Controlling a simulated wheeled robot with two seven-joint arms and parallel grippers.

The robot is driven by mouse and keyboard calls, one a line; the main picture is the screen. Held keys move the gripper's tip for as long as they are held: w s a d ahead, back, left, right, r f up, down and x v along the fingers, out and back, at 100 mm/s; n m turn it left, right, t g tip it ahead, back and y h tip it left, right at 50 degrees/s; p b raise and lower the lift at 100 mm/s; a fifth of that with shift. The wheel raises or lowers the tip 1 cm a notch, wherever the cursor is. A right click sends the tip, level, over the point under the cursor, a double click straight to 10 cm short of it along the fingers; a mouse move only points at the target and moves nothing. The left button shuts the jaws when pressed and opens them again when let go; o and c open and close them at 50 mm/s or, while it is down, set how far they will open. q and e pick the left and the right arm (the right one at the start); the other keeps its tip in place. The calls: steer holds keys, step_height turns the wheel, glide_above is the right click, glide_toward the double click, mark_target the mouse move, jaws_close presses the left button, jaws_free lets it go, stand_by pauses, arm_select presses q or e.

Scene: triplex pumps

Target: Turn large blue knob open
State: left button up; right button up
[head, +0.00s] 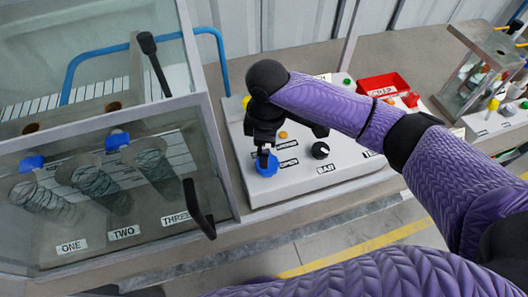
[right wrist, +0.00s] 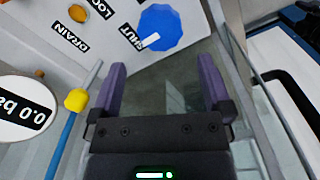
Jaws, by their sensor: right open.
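The large blue knob (head: 266,168) is on the sloped white panel in the head view, partly hidden by my right gripper (head: 264,153). In the right wrist view the knob (right wrist: 163,22) is faceted, and its white pointer faces the label SHUT (right wrist: 131,38). My right gripper (right wrist: 163,78) is open with nothing between its purple fingers. In the wrist view the knob lies beyond the fingertips, not between them. Contact cannot be told. My left gripper is not in view.
A glass-fronted case (head: 105,185) with a black handle (head: 199,210) stands left of the panel. A black knob (head: 320,150) and a red tray (head: 383,86) are to the right. In the wrist view a round gauge (right wrist: 22,108) and a yellow-topped blue rod (right wrist: 76,101) are at left.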

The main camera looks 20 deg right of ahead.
step_height(320, 180, down, 7)
steer(key=shift+r+b, duration=0.15)
steer(key=shift+b, duration=0.55)
